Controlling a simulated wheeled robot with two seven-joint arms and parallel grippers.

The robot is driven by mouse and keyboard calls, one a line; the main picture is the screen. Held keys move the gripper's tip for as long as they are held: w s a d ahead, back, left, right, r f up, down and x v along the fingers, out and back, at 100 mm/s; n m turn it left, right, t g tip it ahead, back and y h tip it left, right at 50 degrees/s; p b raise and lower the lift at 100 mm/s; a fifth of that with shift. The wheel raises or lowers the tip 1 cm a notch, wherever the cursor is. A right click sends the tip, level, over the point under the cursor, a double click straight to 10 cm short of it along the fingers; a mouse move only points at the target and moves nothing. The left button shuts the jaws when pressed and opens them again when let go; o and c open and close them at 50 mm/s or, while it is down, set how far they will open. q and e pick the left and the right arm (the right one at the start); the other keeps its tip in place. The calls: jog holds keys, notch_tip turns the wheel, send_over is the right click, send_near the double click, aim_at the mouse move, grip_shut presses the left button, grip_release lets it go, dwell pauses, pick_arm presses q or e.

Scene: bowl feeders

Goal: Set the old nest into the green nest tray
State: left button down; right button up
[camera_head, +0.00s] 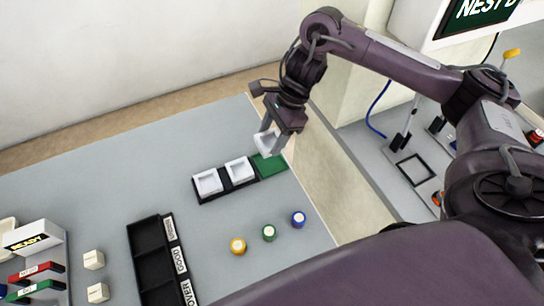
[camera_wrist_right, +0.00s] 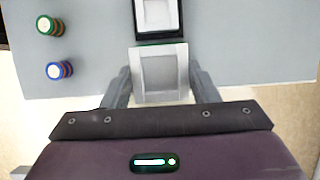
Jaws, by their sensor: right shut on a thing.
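The old nest is a white square block with a shallow recess, and it shows in the head view (camera_head: 266,144) and in the right wrist view (camera_wrist_right: 159,75). My right gripper (camera_head: 275,142) is shut on it, one finger on each side in the wrist view (camera_wrist_right: 161,88). The green nest tray (camera_head: 270,165) lies at the right end of a dark tray row, just below the held nest. Whether the nest touches the tray cannot be told. My left gripper is not in view.
Two white nests (camera_head: 207,183) sit in the dark tray left of the green one. Yellow, green and blue knobs (camera_head: 269,233) stand nearer. A black sectioned bin (camera_head: 150,255) and white cubes (camera_head: 94,260) are at left. The table edge is close on the right.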

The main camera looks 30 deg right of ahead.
jog(key=shift+f, duration=3.55)
jog(key=shift+f+b, duration=0.1)
jog(key=shift+b, duration=0.3)
jog(key=o, duration=1.1)
jog(key=shift+c, duration=0.2)
jog(key=shift+r+p, duration=0.25)
jog(key=shift+p, duration=0.1)
jog(key=v, duration=0.7)
jog(key=shift+s+d, duration=0.1)
